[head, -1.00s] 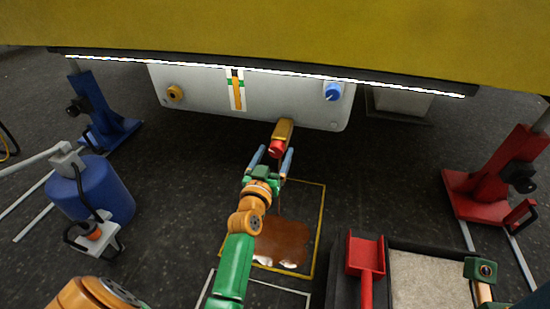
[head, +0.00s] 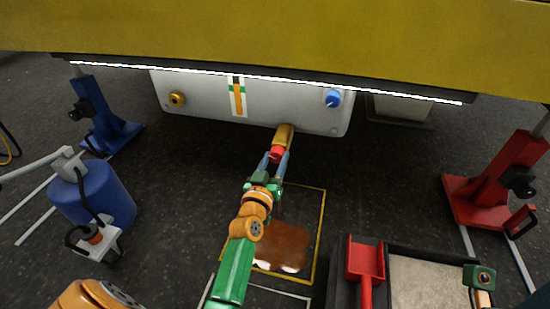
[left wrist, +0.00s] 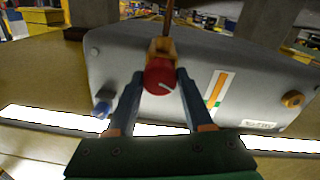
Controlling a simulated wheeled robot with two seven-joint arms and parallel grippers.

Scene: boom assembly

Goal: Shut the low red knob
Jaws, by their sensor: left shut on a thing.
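The low red knob (head: 277,154) sits on the end of a brass valve body (head: 285,135) under the grey panel (head: 205,103). The wrist view shows the same left gripper (left wrist: 160,90) from behind. My right gripper (head: 481,283) shows only in part at the lower right; its fingers cannot be made out.
A blue knob (head: 332,98) and a brass fitting (head: 177,98) are on the panel. A brown puddle (head: 284,247) lies below inside a yellow floor outline. A red scoop (head: 365,258) and tray stand at the lower right. A blue jack (head: 95,115) and red jack (head: 497,170) flank the panel.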

